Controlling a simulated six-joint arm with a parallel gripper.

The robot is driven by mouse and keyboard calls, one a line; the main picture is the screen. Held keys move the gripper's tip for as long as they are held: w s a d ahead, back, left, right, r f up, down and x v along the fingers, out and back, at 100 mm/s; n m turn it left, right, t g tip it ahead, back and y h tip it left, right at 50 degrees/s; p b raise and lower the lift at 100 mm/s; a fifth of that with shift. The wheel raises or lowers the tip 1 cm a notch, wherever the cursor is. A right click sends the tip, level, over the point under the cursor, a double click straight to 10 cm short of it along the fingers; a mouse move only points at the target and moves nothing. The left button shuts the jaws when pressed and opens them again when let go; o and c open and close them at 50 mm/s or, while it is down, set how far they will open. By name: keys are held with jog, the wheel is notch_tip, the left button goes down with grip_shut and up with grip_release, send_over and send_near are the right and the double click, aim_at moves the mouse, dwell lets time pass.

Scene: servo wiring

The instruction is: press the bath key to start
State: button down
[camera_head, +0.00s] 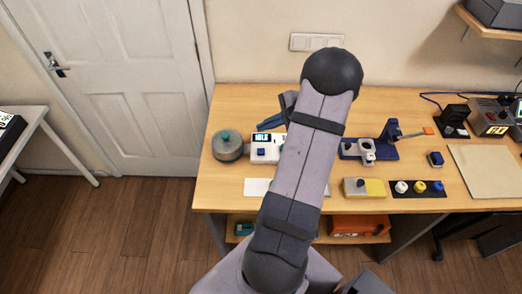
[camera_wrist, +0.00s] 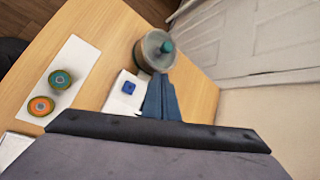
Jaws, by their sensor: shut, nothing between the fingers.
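The bath (camera_head: 228,146) is a grey round pot with a teal knob on its lid, at the left of the bench; it also shows in the wrist view (camera_wrist: 150,52). Beside it is a white control box (camera_head: 256,160) with a display reading IDLE (camera_head: 262,137). A square blue key (camera_head: 261,152) sits on the box and shows clearly in the wrist view (camera_wrist: 129,88). My gripper (camera_head: 262,127) has blue fingers, shut and empty, behind the box. In the wrist view, its fingers (camera_wrist: 160,80) are right of the key, apart from it. My arm hides the box's right side.

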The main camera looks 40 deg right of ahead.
aim_at(264, 151)
jog(key=shift+f, duration=0.1)
notch_tip(264, 151, down, 9)
jog(key=b, duration=0.6)
jog(key=shift+r, duration=0.2)
jog(key=shift+f+b, duration=0.15)
jog(key=shift+b, duration=0.15)
dwell(1.9)
jog(key=shift+f+b, duration=0.3)
jog(key=shift+b, duration=0.05)
jog(key=shift+f+b, duration=0.45)
jog(key=shift+f, duration=0.05)
dwell(0.8)
jog(key=shift+r, duration=0.1)
dwell(0.3)
jog(key=shift+r+p, duration=0.65)
jog(key=shift+r, duration=0.2)
jog(key=shift+r+p, duration=1.7)
jog(key=shift+r, duration=0.8)
